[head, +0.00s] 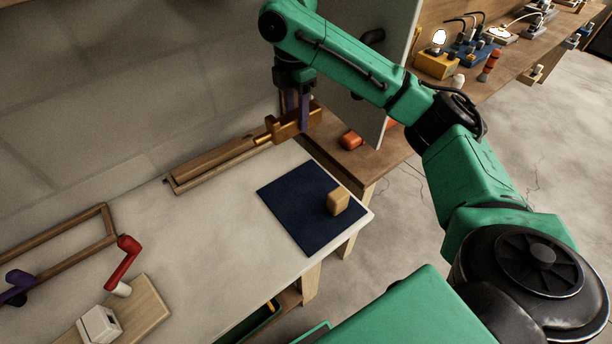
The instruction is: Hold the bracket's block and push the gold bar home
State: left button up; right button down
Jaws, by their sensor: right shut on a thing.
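The gold-brown bracket (285,128) sits at the back edge of the pale table, at the right end of a long wooden rail. A short gold bar (263,139) sticks out of its left side. My right gripper (297,112) points down from above with its purple fingers shut on the bracket's block, at the bracket's right part. The fingers hide some of the block, and how deep the bar sits in the bracket is too small to tell. My left gripper is not in view.
A dark blue mat (290,215) with a small wooden block (338,201) lies at the table's right corner. An orange-red piece (351,139) lies on the brown bench behind. A red crank (124,262) and wooden frame (62,241) stand at left. The table's middle is clear.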

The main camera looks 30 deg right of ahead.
jog(key=shift+s+a+r, duration=0.15)
jog(key=shift+a, duration=0.2)
jog(key=f, duration=1.7)
jog(key=shift+d+b, duration=0.25)
jog(key=shift+b, duration=0.1)
notch_tip(320, 180, down, 2)
jog(key=shift+f+p, duration=0.2)
jog(key=shift+p, duration=0.7)
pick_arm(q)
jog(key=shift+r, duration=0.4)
pick_arm(e)
jog(key=shift+f, duration=0.25)
jog(key=shift+c, duration=2.1)
grip_release()
jog(key=shift+f, duration=0.1)
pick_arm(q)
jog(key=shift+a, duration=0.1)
